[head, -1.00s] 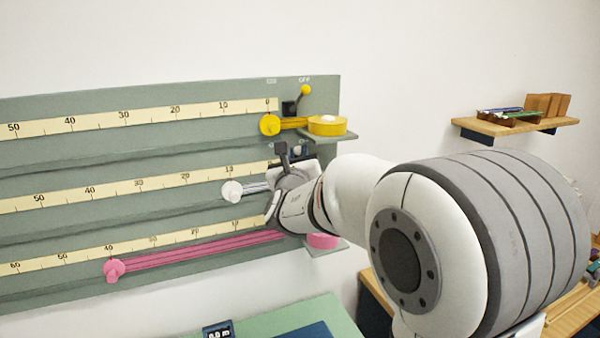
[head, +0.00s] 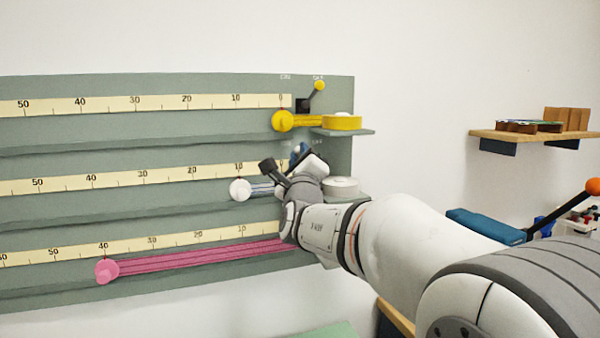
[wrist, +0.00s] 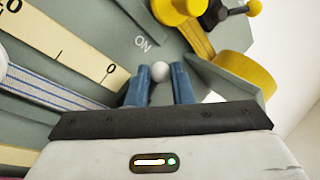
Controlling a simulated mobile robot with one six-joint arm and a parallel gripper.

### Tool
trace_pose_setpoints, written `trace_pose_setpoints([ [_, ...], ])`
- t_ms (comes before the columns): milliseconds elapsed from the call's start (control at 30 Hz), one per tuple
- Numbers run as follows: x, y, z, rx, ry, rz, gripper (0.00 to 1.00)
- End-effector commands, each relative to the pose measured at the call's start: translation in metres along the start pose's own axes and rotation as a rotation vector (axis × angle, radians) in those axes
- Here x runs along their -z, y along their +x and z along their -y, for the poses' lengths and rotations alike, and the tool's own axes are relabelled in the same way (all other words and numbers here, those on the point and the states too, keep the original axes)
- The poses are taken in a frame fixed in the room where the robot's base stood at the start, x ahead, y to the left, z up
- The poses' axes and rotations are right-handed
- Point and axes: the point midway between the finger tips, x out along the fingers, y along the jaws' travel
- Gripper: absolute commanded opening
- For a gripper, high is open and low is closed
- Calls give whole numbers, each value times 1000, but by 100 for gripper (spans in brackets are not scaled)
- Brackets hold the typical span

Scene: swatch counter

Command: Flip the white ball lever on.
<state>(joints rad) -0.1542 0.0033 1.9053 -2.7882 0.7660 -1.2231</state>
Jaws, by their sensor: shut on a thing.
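The white ball (wrist: 160,70) of the lever shows between the two blue fingers of my gripper (wrist: 160,82) in the wrist view. The gripper is shut on the ball. The lever's stem and base are hidden behind the gripper. An "ON" label (wrist: 142,42) is on the green panel to the left of the ball. In the head view my gripper (head: 299,152) is at the middle row's right end, and the ball cannot be made out there.
A yellow ball lever (head: 319,86) on the top row leans toward OFF, above a yellow reel (head: 342,122). A white reel (head: 341,188) sits on a ledge close to my gripper. A white knob (head: 240,189) and pink knob (head: 106,270) are lower left.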

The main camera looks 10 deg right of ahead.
Motion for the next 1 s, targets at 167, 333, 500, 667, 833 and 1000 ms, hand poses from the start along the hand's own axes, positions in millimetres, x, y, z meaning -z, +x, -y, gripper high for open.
trace_pose_setpoints([
  [167,5,-4,-7,2,-47,24,0],
  [333,4,-6,-10,3,-91,48,0],
  [500,4,-7,-12,3,-133,71,0],
  [667,4,-8,-14,3,-172,91,0],
  [833,3,-8,-14,3,-210,111,0],
  [1000,1,-8,-15,2,-238,124,0],
])
